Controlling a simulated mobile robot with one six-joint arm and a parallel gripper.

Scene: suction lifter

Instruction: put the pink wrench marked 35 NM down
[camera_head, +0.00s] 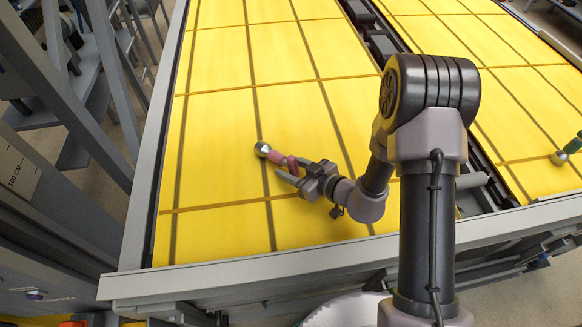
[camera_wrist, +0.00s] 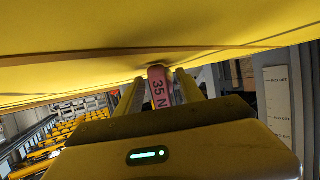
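The pink wrench (camera_head: 279,158) has a round silver head (camera_head: 262,149) and is at the yellow panel surface in the head view, left of my arm. In the wrist view its pink handle (camera_wrist: 159,88) shows the dark letters "35 N"; the rest of the marking is hidden behind my gripper body. My gripper (camera_head: 294,169) has its two fingers on either side of the handle. In the wrist view (camera_wrist: 161,88) narrow gaps show between the fingers and the handle, so it looks open around it. Whether the wrench bears fully on the panel is not clear.
The yellow panel (camera_head: 220,120) has dark grid lines and a grey frame edge (camera_head: 250,270) in front. Another tool with a silver head (camera_head: 559,158) and green handle lies at the far right. Grey metal racks (camera_head: 60,90) stand at the left. The panel around the wrench is clear.

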